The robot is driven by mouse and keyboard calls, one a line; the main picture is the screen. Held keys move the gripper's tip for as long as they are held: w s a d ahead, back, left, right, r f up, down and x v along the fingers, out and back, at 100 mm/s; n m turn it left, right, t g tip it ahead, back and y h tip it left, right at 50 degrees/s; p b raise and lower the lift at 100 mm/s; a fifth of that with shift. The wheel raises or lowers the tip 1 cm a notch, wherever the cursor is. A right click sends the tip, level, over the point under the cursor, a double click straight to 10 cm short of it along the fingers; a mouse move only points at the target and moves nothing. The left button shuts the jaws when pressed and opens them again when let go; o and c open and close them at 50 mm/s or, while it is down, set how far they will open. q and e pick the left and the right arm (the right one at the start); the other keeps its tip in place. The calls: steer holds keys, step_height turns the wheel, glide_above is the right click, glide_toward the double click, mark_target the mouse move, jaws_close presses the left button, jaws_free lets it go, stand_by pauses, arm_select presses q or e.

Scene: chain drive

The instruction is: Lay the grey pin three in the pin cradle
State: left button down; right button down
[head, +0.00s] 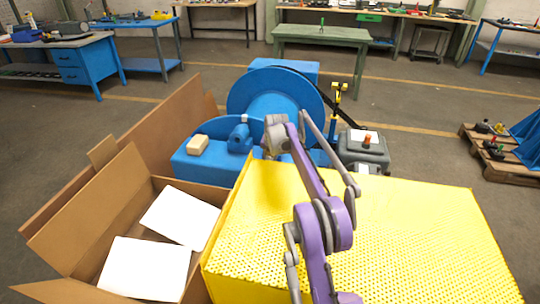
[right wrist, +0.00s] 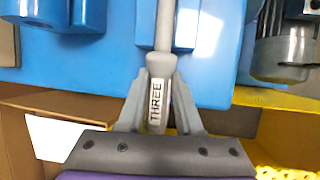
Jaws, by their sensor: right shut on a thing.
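The grey pin three (right wrist: 157,100) is held in my right gripper (right wrist: 160,78), its thick end marked THREE between the two fingers. Its thin shaft points away from the gripper, over a blue surface (right wrist: 215,85) in the right wrist view. I cannot tell whether the shaft touches anything. In the head view my purple right arm reaches over the yellow perforated block to the blue machine (head: 276,92); the fingers and pin are not clear there. I cannot tell for certain which part is the pin cradle. My left gripper is not in view.
A yellow perforated block (head: 400,240) fills the right front. An open cardboard box (head: 110,210) with white sheets (head: 150,265) stands at the left. A beige block (head: 197,144) sits on the blue base. A grey motor (head: 364,148) stands right of the machine.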

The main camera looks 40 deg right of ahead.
steer(key=shift+f, duration=0.35)
stand_by(0.3)
steer(key=c, duration=0.5)
jaws_free()
steer(key=v, duration=1)
steer(key=shift+s+r, duration=0.2)
steer(key=shift+r, duration=0.15)
steer(key=shift+a+f, duration=0.1)
